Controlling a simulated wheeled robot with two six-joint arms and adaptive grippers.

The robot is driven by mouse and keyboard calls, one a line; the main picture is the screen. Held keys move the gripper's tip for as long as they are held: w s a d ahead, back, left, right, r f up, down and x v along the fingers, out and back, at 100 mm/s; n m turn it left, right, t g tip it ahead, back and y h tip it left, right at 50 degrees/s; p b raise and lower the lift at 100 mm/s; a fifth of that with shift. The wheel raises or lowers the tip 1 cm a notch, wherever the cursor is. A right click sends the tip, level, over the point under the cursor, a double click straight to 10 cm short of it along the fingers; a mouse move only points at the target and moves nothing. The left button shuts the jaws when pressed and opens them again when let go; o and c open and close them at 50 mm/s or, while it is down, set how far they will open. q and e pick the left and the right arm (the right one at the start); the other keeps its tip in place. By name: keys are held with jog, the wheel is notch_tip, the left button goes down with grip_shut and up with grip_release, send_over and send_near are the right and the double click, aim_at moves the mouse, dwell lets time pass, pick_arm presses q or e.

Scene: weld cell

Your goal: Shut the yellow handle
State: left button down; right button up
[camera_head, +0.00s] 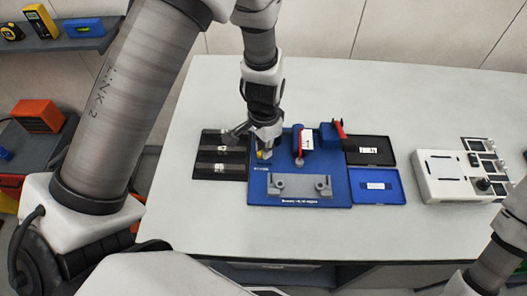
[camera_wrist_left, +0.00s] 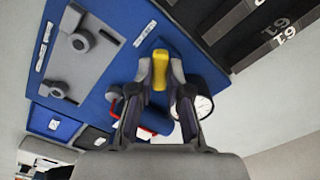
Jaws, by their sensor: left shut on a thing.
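The yellow handle (camera_head: 261,155) shows as a small bit of yellow at the left of the blue fixture plate (camera_head: 257,192). My left gripper (camera_head: 259,149) reaches down onto it from above. In the left wrist view the yellow handle (camera_wrist_left: 160,68) stands between the two fingertips of my left gripper (camera_wrist_left: 160,80), which is shut on it. The fingers hide its lower part and what it is fixed to. My right gripper is out of view.
A grey bracket (camera_head: 300,187) sits at the plate's front. Blue blocks with red levers (camera_head: 330,135) stand behind. A black slotted tray (camera_head: 209,168) lies left; black (camera_head: 373,142) and blue (camera_head: 373,198) trays lie right. A white control box (camera_head: 440,188) stands further right. The front table is clear.

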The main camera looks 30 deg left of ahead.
pick_arm(q)
jog(key=m+b, duration=0.1)
jog(key=m, duration=0.1)
jog(key=m+b, duration=0.1)
jog(key=m, duration=0.1)
jog(key=shift+f+m, duration=0.2)
jog(key=shift+m, duration=0.1)
jog(key=shift+m+b, duration=0.65)
jog(key=shift+m, duration=0.85)
jog(key=shift+r, duration=0.1)
jog(key=c, duration=1.3)
grip_release()
jog(key=shift+o, duration=0.9)
jog(key=shift+w+d, duration=0.15)
